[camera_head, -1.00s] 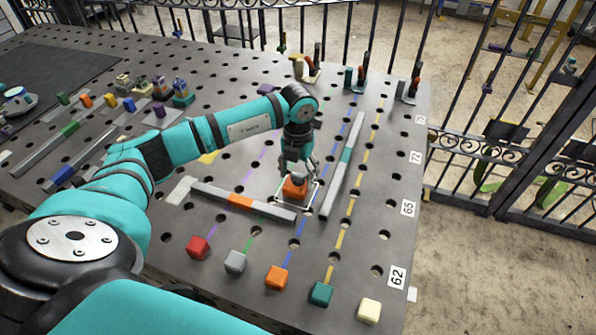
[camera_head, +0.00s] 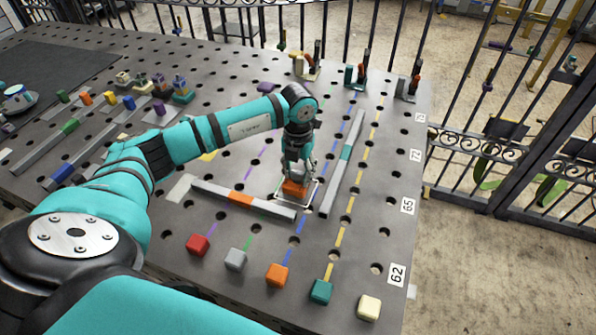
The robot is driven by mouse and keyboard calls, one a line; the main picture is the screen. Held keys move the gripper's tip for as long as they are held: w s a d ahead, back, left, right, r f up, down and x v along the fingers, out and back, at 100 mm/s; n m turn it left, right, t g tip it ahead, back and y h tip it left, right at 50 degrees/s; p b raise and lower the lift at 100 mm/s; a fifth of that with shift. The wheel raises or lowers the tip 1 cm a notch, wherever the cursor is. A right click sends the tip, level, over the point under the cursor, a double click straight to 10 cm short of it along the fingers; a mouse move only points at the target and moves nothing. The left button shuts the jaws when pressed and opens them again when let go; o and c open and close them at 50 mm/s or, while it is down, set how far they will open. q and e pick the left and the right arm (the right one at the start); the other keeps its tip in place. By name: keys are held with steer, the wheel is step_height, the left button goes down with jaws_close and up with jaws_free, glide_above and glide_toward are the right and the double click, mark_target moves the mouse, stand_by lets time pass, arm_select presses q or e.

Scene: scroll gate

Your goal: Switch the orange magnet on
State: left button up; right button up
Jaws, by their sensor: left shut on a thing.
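The orange magnet (camera_head: 294,190) is a small block at the right middle of the perforated table (camera_head: 340,262), inside a white square outline (camera_head: 313,192). My left gripper (camera_head: 297,178) comes down on it from above and is shut on it. The fingers hide part of its upper side. I cannot tell whether the magnet touches the table. My right gripper is not in view.
A grey bar with an orange band (camera_head: 240,200) lies left of the magnet, and one with a teal band (camera_head: 345,155) lies right. Red (camera_head: 197,244), grey, orange, teal and cream cubes line the front. Toggle clamps stand at the back; a barred gate (camera_head: 510,170) is beyond.

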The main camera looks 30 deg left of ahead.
arm_select(q)
steer(key=shift+n, duration=0.4)
steer(key=n, duration=0.3)
steer(key=shift+n, duration=0.4)
steer(key=n, duration=0.4)
steer(key=shift+n, duration=0.3)
steer(key=n, duration=0.4)
steer(key=shift+r, duration=0.1)
steer(key=n, duration=0.4)
steer(key=shift+w+p, duration=0.1)
steer(key=shift+p, duration=0.3)
steer(key=shift+n, duration=0.5)
steer(key=o, duration=1.2)
steer(key=shift+c, duration=0.2)
